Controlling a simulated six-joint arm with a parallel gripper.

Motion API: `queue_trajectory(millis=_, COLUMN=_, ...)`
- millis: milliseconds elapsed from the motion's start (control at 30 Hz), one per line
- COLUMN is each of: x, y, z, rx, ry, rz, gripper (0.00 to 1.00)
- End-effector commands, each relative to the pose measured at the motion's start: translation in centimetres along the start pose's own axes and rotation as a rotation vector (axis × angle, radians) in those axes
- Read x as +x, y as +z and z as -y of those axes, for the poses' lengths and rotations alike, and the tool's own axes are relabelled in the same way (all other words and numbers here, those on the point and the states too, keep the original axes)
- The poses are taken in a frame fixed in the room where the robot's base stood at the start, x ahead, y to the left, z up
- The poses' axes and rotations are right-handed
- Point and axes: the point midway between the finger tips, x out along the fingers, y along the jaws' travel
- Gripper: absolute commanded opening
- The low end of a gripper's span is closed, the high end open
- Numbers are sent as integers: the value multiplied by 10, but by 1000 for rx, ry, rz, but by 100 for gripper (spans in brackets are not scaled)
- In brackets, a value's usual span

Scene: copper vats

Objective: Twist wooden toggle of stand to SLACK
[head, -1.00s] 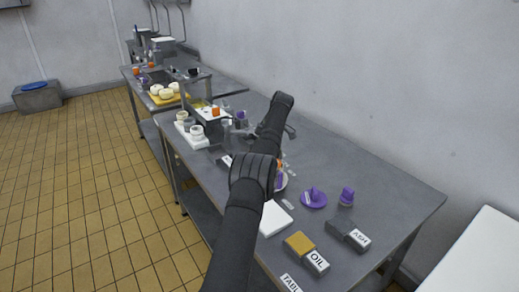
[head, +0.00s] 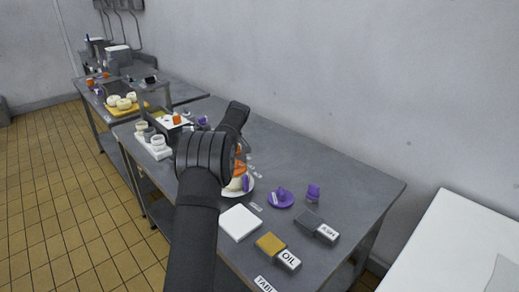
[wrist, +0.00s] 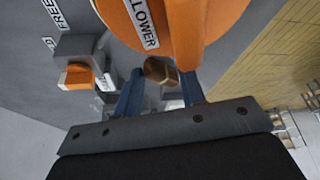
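In the wrist view, a brown wooden toggle (wrist: 158,70) shows just ahead of my gripper (wrist: 163,77). Its two blue fingers stand apart, one on each side of the toggle; I cannot tell whether they touch it. A large orange disc (wrist: 185,12) with a LOWER label fills the top of the view, and an orange post comes down close to the right finger. No SLACK label is readable. In the head view, my arm hides the gripper and toggle; only an orange part (head: 239,154) shows beside it.
An orange-faced grey block (wrist: 80,76) and a FREE label (wrist: 55,14) are at left in the wrist view. On the bench (head: 335,165) are a purple disc (head: 281,200), a purple knob (head: 313,192), a white pad (head: 239,222) and an OIL block (head: 288,260).

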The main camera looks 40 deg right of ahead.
Motion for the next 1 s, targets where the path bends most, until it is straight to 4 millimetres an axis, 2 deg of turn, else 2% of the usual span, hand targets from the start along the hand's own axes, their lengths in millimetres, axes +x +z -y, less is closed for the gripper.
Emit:
queue_trajectory(millis=400, x=0, y=-3, z=8, rx=368, ry=153, rz=-2, gripper=36)
queue_trajectory(millis=1000, x=3, y=-8, z=15, rx=798, ry=332, rz=-2, gripper=36)
